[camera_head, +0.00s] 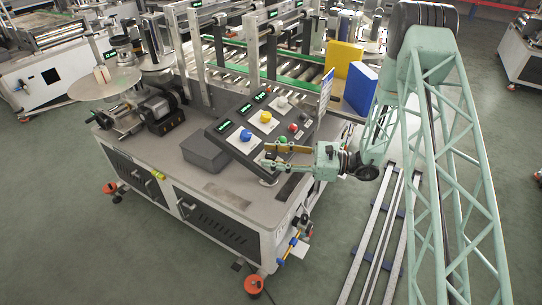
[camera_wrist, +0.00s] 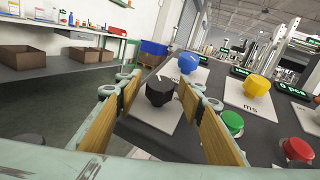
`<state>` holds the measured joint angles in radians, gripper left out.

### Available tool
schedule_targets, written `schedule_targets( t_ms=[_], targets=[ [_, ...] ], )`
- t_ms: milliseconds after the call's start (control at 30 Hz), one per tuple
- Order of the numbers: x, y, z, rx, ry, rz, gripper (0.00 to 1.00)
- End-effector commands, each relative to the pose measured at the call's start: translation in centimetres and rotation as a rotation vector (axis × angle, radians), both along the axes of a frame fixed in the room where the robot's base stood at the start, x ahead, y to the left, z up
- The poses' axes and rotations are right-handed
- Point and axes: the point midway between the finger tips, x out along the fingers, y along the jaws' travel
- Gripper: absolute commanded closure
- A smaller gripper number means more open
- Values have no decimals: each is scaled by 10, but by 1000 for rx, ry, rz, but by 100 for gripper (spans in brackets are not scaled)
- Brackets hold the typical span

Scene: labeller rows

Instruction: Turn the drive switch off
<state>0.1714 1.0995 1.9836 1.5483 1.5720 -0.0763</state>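A black rotary knob (camera_wrist: 160,91) with a small light mark on top sits on a pale plate on the dark sloped control panel (camera_head: 232,128); I take it to be the drive switch. My gripper (camera_head: 264,155) reaches in from the right over the panel's lower edge. In the wrist view its two wood-coloured fingers (camera_wrist: 160,100) are spread apart, with the knob ahead, between the tips. I see no clear contact with it. In the head view the knob is mostly hidden by the fingers.
Nearby are a blue knob (camera_wrist: 188,63), a yellow knob (camera_wrist: 257,88), a green button (camera_wrist: 232,122) and a red button (camera_wrist: 298,150). A grey box (camera_head: 205,152) lies left of the panel. Blue (camera_head: 361,88) and yellow (camera_head: 343,60) blocks stand behind my arm.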

Motion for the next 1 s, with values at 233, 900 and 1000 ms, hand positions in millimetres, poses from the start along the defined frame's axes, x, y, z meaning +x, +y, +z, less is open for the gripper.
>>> schedule_targets(
  t_ms=[233, 900, 1000],
  targets=[
    [0, 0, 0, 0, 0, 0, 88],
    [0, 0, 0, -24, -40, 128, 88],
    [0, 0, 0, -24, -40, 128, 88]
  ],
)
